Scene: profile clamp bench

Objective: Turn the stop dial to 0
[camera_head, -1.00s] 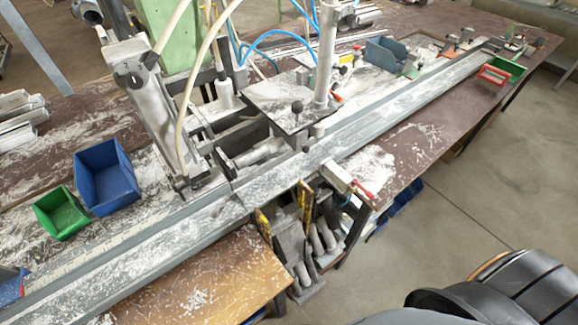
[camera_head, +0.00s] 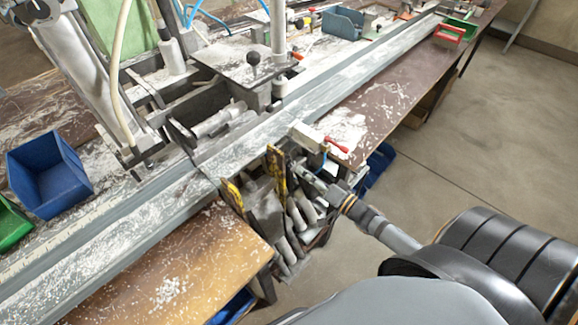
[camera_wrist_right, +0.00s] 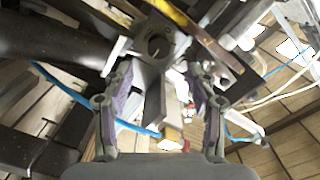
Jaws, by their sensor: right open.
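I cannot pick out the stop dial for certain. A dark round knob (camera_head: 42,9) on the tilted grey machine head at the upper left may be it; no figure can be read there. My right gripper (camera_head: 303,170) is at the bench's front edge, just below a white box with a red lever (camera_head: 312,137). In the right wrist view the gripper (camera_wrist_right: 160,95) has its two fingers spread apart with nothing held. A grey metal part with a round hole (camera_wrist_right: 160,42) shows beyond the fingertips; I cannot tell what it is. My left gripper is not in view.
A long grey profile rail (camera_head: 130,225) crosses the bench diagonally. Yellow-edged clamps (camera_head: 277,165) and grey hanging parts crowd the space left of my right gripper. A blue bin (camera_head: 48,178) and a green bin (camera_head: 12,228) stand at the left. The floor at right is clear.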

